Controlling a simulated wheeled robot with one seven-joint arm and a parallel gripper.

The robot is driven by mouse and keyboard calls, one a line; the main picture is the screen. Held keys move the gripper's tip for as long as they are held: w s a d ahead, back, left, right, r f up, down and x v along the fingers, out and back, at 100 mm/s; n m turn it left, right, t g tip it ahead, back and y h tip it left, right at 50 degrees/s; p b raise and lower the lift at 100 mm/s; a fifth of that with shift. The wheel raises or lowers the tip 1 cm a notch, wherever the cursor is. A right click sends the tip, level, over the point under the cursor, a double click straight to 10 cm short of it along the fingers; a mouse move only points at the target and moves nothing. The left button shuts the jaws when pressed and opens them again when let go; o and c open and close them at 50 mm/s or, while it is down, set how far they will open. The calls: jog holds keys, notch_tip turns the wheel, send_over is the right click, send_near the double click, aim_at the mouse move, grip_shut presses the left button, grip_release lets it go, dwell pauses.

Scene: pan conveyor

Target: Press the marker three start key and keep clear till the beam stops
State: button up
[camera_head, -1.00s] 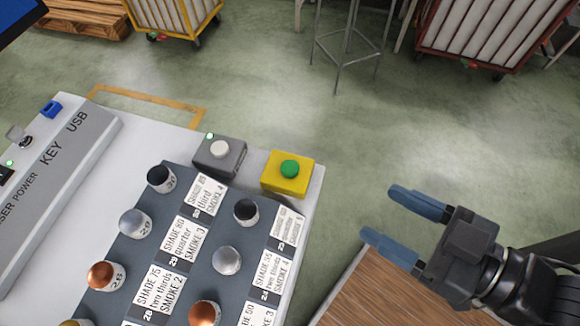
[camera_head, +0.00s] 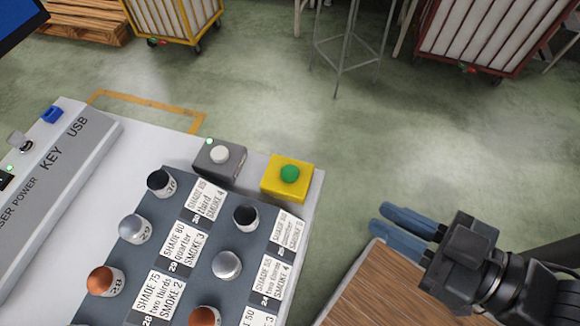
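A yellow box with a green push button (camera_head: 290,174) stands at the right edge of the white bench. Beside it on the left is a grey box with a white button (camera_head: 220,154) and a small lit green lamp. No label tells which of these is the marker three start key. My gripper (camera_head: 378,217) is to the right of the bench, apart from both buttons. Its blue fingers lie together side by side with nothing visible between them. No beam is seen in view.
A dark grey rack (camera_head: 196,270) holds several knobbed pieces with shade labels. A panel marked KEY and USB (camera_head: 60,160) stands at left. A wooden top (camera_head: 375,290) lies below my gripper. Wheeled bins and a stool frame stand behind. The green floor between is clear.

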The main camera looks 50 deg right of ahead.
grip_shut()
dwell(1.0)
